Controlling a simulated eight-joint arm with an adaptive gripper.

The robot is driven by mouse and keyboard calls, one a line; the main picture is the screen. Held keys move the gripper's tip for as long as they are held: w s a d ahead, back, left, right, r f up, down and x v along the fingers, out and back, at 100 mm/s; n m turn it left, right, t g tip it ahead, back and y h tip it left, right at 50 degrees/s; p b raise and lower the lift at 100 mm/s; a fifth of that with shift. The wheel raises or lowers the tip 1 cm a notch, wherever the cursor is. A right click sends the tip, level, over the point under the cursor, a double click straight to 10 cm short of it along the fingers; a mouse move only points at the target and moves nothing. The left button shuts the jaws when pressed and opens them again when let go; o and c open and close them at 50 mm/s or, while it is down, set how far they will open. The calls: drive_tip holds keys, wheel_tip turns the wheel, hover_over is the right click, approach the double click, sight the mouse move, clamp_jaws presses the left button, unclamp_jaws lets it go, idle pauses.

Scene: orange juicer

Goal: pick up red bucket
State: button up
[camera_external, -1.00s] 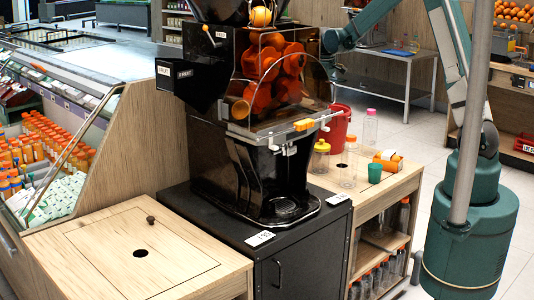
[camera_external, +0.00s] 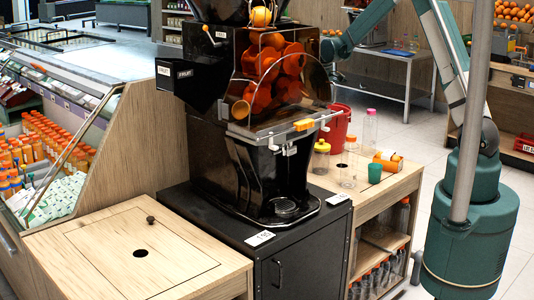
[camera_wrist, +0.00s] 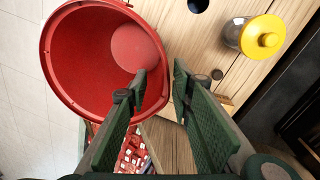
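The red bucket (camera_external: 337,125) stands at the back of the wooden counter, partly hidden behind the juicer. In the wrist view the bucket (camera_wrist: 85,70) fills the upper left, and I look down into its empty interior. My gripper (camera_wrist: 160,77) is open and empty. Its left finger appears over the bucket's opening and its right finger just outside the right rim, so the rim lies between them. I cannot tell whether the tips are below the rim or touching it. In the external view my gripper is mostly hidden behind the juicer.
The juicer (camera_external: 262,165) stands left of the bucket. A yellow-lidded jar (camera_wrist: 258,36) is close by on the counter (camera_wrist: 215,65). A clear bottle (camera_external: 370,130), an orange-capped bottle (camera_external: 349,163), a green cup (camera_external: 375,173) and an orange item (camera_external: 388,161) stand nearer the front.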

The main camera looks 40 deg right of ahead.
hover_over(322, 136)
drive_tip(key=shift+f+b, duration=0.45)
drive_tip(key=shift+f, duration=2.75)
drive_tip(key=shift+d+f+b, duration=0.15)
drive_tip(key=shift+f+b, duration=0.15)
drive_tip(key=shift+f, duration=1)
drive_tip(key=shift+d+f+b, duration=0.1)
drive_tip(key=shift+f+b, duration=0.2)
drive_tip(key=shift+f, duration=1)
